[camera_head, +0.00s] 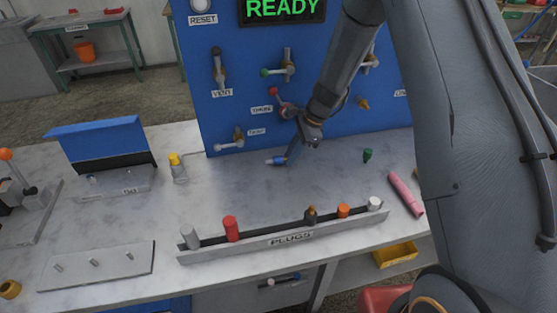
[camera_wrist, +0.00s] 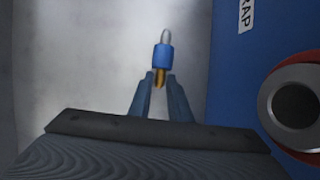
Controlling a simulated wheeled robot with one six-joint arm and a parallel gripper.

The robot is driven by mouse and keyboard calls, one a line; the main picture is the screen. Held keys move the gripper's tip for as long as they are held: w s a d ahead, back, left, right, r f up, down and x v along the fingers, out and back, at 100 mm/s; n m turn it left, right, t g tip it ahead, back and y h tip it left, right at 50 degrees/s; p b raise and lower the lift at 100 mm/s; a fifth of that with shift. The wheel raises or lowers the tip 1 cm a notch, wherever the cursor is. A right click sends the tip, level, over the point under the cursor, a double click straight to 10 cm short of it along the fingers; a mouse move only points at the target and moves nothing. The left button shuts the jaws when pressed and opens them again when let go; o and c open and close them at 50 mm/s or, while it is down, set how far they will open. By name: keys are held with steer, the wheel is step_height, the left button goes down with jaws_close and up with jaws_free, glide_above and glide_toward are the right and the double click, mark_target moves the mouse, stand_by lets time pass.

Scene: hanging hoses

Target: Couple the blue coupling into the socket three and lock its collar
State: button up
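The blue coupling (camera_head: 276,161) lies on the grey bench in front of the blue panel, its pale tip pointing left in the head view. In the wrist view the coupling (camera_wrist: 162,56) shows a blue body, a pale tip and a brass end. My gripper (camera_head: 291,158) is low beside the coupling. In the wrist view its two fingers (camera_wrist: 160,80) stand apart, with the brass end between or just beyond their tips. I see no clear grip on it. A red-ringed round fitting (camera_wrist: 297,106) sits on the panel at right. I cannot tell which fitting is socket three.
The blue panel (camera_head: 225,110) carries several valves and a READY display (camera_head: 284,8). A PLUGS rack (camera_head: 270,247) stands at the front. A pink cylinder (camera_head: 406,193), a green plug (camera_head: 367,155) and a yellow-topped item (camera_head: 177,167) stand or lie around. Bare bench lies left of the coupling.

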steer(key=shift+c, duration=0.2)
jaws_close()
steer(key=shift+r, duration=0.2)
